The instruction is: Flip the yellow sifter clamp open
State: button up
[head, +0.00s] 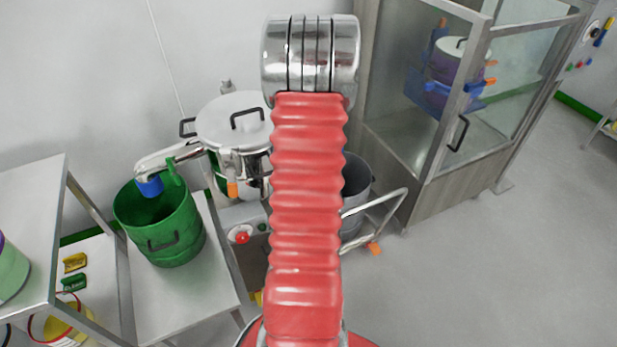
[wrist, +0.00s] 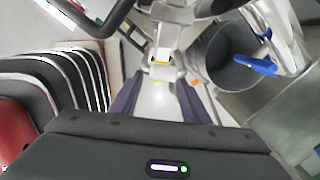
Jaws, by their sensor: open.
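In the wrist view my gripper (wrist: 158,88) is open, its two dark fingers apart with nothing held between them. Just beyond the fingertips, a pale metal fitting carries a small yellow part (wrist: 162,62), which looks like the yellow clamp; whether its lever is up or down I cannot tell. In the head view the steel sifter (head: 231,122) with a white lid stands left of my red arm, with an orange clamp (head: 232,188) on its side. My arm covers its right side, and the yellow clamp and my gripper are hidden there.
A green bucket (head: 160,232) stands on a steel stand at left, below the sifter's spout. A grey bin (head: 356,185) and bent tube frame (head: 388,208) are right of my arm. A glass cabinet (head: 400,130) stands behind. The floor at right is clear.

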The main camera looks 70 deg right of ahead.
notch_tip(320, 180, up, 9)
jog(key=shift+s+r, duration=0.2)
jog(key=shift+s, duration=0.15)
